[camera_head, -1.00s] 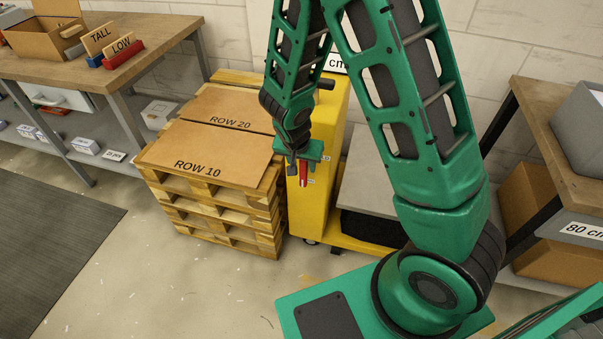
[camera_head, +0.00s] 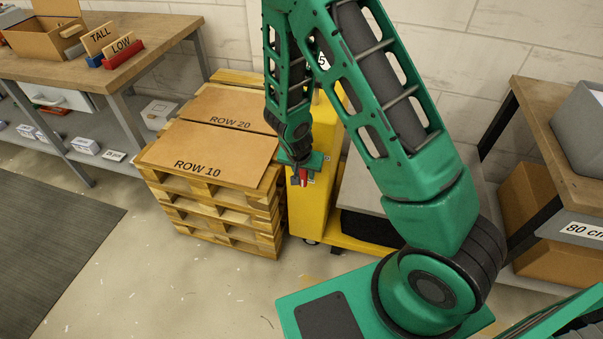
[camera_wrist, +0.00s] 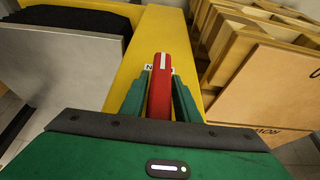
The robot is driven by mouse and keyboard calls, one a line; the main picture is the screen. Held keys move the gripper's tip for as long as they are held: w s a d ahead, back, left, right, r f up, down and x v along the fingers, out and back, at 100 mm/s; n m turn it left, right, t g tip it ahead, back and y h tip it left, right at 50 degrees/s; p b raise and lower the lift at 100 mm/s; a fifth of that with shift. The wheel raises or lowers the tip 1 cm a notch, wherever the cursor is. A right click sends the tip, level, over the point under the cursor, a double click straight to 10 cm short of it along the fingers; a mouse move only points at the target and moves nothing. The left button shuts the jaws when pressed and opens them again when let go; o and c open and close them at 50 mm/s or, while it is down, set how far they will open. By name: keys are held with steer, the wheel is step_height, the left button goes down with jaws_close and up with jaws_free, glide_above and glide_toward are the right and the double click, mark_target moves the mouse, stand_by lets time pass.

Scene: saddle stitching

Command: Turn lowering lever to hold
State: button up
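The lowering lever is a red bar with a white stripe on the yellow lift unit's column (camera_head: 313,210). In the wrist view the lever (camera_wrist: 160,90) stands between the two green fingers of my gripper (camera_wrist: 160,98), one finger on each side. The fingers lie close along the lever; I cannot tell whether they press on it. In the head view my gripper (camera_head: 299,172) is at the column's front face, and part of the red lever (camera_head: 304,177) shows there. A small white label with an N (camera_wrist: 149,67) sits beside the lever; another label is partly hidden behind it.
A pallet stack (camera_head: 215,221) with boards marked ROW 10 and ROW 20 stands close to the left of the column. The lift unit's grey platform (camera_head: 362,188) is to the right. A workbench (camera_head: 160,28) is at the left and a shelf (camera_head: 545,110) at the right.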

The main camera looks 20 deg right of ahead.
jaws_close()
steer(key=shift+a, duration=0.25)
steer(key=n+g+h, duration=0.1)
steer(key=g+h, duration=0.1)
steer(key=h, duration=0.1)
steer(key=shift+d, duration=0.1)
steer(key=g+h, duration=0.2)
steer(key=h, duration=0.1)
steer(key=shift+s+d+n, duration=0.2)
steer(key=shift+n, duration=0.2)
steer(key=shift+s+d+r+n+g+h, duration=0.15)
steer(key=shift+n+g+h, duration=0.4)
steer(key=shift+h, duration=0.9)
steer(key=shift+d+r+n+g+h, duration=0.1)
steer(key=shift+r+n+g+h, duration=0.4)
steer(key=shift+h, duration=0.9)
steer(key=shift+s+d+n+g+h, duration=0.15)
steer(key=shift+n+g+h, duration=0.2)
steer(key=shift+g+h, duration=0.75)
steer(key=shift+t+h, duration=0.35)
steer(key=shift+h, duration=0.3)
